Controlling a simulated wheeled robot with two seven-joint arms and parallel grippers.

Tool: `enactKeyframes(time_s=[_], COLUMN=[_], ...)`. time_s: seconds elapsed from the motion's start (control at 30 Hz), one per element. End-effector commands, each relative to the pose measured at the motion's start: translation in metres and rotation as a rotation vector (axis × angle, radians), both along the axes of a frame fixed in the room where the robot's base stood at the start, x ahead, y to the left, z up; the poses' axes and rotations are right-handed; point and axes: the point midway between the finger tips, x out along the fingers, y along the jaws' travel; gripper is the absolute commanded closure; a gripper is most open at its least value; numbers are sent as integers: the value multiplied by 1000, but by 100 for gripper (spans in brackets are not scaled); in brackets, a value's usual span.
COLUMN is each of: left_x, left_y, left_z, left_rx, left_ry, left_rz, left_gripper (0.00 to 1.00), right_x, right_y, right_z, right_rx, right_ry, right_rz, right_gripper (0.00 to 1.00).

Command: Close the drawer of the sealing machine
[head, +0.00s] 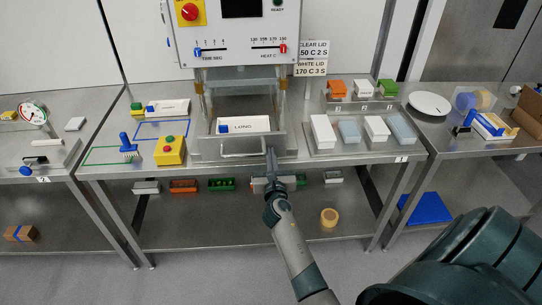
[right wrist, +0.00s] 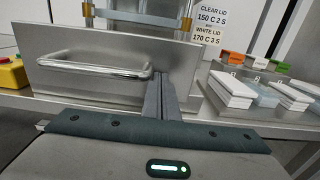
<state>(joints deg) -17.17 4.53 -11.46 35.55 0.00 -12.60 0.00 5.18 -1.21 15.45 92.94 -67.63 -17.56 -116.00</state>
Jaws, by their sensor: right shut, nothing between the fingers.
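The sealing machine (head: 236,45) stands at the back of the middle bench in the head view. Its drawer (head: 205,146) is pulled out toward me, with a bar handle on its front, and carries a white tray marked LONG (head: 243,126). The drawer front also shows in the right wrist view (right wrist: 100,82), with the handle (right wrist: 95,68) at its left. My right gripper (head: 271,152) is shut and empty, its fingertips at the right part of the drawer front, right of the handle. I cannot tell whether they touch it. My left gripper is not in view.
Left of the drawer are a yellow button box (head: 170,151) and a blue-handled brush (head: 127,145). Right of it stand white and pale blue stacks (head: 349,131) on a metal tray. Setting signs (head: 312,58) hang beside the machine. Bins and a tape roll (head: 328,217) lie on the lower shelf.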

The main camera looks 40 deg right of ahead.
Motion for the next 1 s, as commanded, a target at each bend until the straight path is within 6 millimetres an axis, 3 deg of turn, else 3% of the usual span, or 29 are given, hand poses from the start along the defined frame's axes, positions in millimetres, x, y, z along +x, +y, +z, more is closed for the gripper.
enactKeyframes(time_s=[0.27, 0.7, 1.0], left_x=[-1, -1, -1], left_y=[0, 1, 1], left_z=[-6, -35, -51], left_rx=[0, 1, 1], left_ry=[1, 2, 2], left_rz=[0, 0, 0], left_gripper=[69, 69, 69], right_x=[24, 105, 140], right_y=[-15, -65, -87], right_z=[1, -2, -1], right_rx=[-3, -5, -1], right_ry=[-2, -2, 0], right_rz=[-1, -1, -1], right_gripper=[100, 100, 100])
